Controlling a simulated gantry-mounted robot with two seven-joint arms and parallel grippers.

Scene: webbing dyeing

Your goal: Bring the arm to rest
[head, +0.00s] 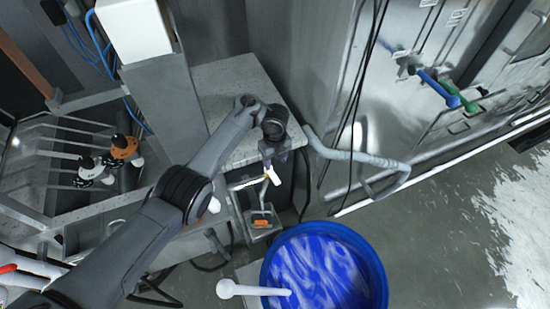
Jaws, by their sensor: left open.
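My left arm reaches in from the lower left and bends down at its wrist beside the grey speckled counter (228,78). My left gripper (270,176) hangs past the counter's front edge and is open. Its fingers are small in the picture, and I see nothing held between them. My right gripper is not in the head view.
A blue tub (372,262) of blue liquid stands at the lower middle, with a white-handled tool (228,289) across its rim. A small box with an orange part (262,222) lies below my gripper. A grey pipe (345,155) runs right. Metal machine panels fill the right.

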